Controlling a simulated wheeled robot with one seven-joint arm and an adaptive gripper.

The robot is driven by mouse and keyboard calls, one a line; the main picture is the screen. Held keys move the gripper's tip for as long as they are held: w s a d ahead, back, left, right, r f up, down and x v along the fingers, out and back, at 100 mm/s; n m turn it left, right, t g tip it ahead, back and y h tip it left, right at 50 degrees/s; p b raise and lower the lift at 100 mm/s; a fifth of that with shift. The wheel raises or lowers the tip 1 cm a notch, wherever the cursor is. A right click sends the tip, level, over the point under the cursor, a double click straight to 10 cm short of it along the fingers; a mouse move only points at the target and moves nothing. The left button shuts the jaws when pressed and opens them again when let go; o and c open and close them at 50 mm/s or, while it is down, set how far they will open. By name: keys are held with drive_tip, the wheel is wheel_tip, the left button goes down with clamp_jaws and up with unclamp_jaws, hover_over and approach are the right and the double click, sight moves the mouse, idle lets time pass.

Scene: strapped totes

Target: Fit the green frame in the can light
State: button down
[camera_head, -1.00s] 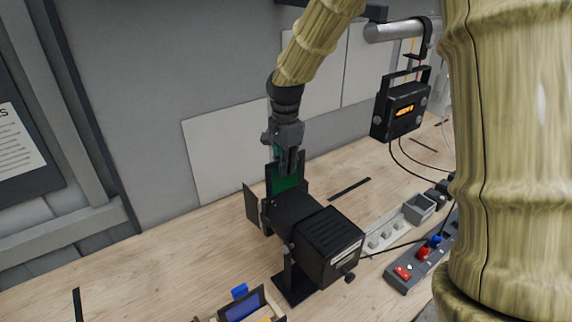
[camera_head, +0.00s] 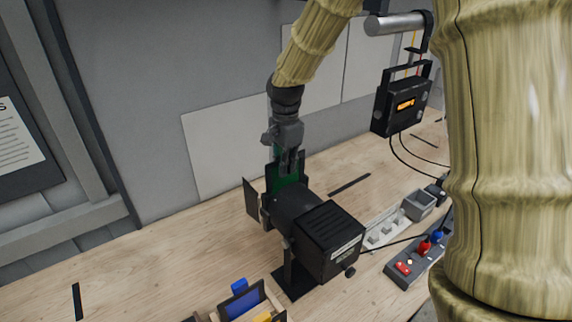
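The can light (camera_head: 327,240) is a black lamp on a stand on the wooden bench, with a dark flap at its left front. The green frame (camera_head: 284,182) is upright at the front end of the lamp, between dark holder edges. My gripper (camera_head: 289,168) points down right above the lamp's front, its fingers at the top of the green frame. The fingers look close together on the frame's upper part, but the contact is small and partly hidden. I cannot tell how deep the frame sits in the holder.
A small rack (camera_head: 243,302) with blue and yellow pieces stands at the bottom. A control box (camera_head: 408,266) with red and blue knobs is at the right, near a grey bin (camera_head: 418,204). A black device (camera_head: 402,106) hangs from a pipe, with cables below.

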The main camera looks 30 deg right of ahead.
drive_tip(key=shift+f+b, duration=0.7)
drive_tip(key=shift+f, duration=1.15)
drive_tip(key=c, duration=1.6)
unclamp_jaws()
drive_tip(key=shift+o, duration=0.2)
wheel_tip(320, 180, up, 12)
drive_tip(key=shift+r, duration=0.1)
